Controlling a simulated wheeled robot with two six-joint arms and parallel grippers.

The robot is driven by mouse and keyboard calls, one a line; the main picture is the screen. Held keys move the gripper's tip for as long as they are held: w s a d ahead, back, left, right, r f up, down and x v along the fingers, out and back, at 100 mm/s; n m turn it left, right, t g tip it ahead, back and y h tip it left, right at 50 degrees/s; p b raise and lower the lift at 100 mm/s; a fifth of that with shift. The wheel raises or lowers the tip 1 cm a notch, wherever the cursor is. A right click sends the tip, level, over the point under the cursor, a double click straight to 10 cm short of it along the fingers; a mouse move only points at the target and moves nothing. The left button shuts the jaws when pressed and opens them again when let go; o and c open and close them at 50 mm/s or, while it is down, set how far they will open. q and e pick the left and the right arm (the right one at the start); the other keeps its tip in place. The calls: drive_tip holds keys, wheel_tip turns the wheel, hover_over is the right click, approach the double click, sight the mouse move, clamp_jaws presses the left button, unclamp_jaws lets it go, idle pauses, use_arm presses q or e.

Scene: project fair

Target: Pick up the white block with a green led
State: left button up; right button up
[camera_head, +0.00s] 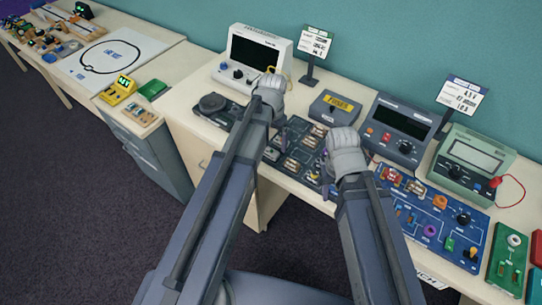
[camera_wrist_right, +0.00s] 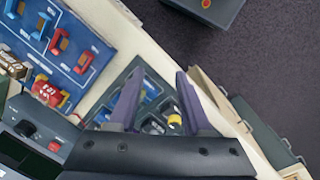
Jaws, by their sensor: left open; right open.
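I cannot make out a white block with a green led for certain in either view. A dark compartment tray (camera_head: 281,128) with several small parts lies between my grippers; it also shows in the right wrist view (camera_wrist_right: 118,84), with a yellow part (camera_wrist_right: 174,120) in it. My right gripper (camera_head: 330,166) is over the tray's right side, open and empty; its spread purple fingers (camera_wrist_right: 160,98) show in the right wrist view above the tray.
A white meter (camera_head: 257,46), a yellow-labelled grey box (camera_head: 336,108), a dark meter (camera_head: 399,130) and a green meter (camera_head: 471,160) line the table's back. A blue circuit board (camera_head: 412,218) lies right of the right gripper. Dark floor (camera_head: 70,190) is open at left.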

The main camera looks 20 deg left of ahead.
sight(272, 149)
use_arm(q)
drive_tip(key=shift+f+b, duration=2.6)
drive_tip(key=shift+b, duration=0.05)
use_arm(e)
drive_tip(key=shift+f, duration=2.65)
use_arm(q)
drive_tip(key=shift+r, duration=0.1)
use_arm(e)
drive_tip(key=shift+r, duration=0.1)
use_arm(q)
drive_tip(key=c, duration=1.4)
use_arm(e)
drive_tip(key=shift+r, duration=0.1)
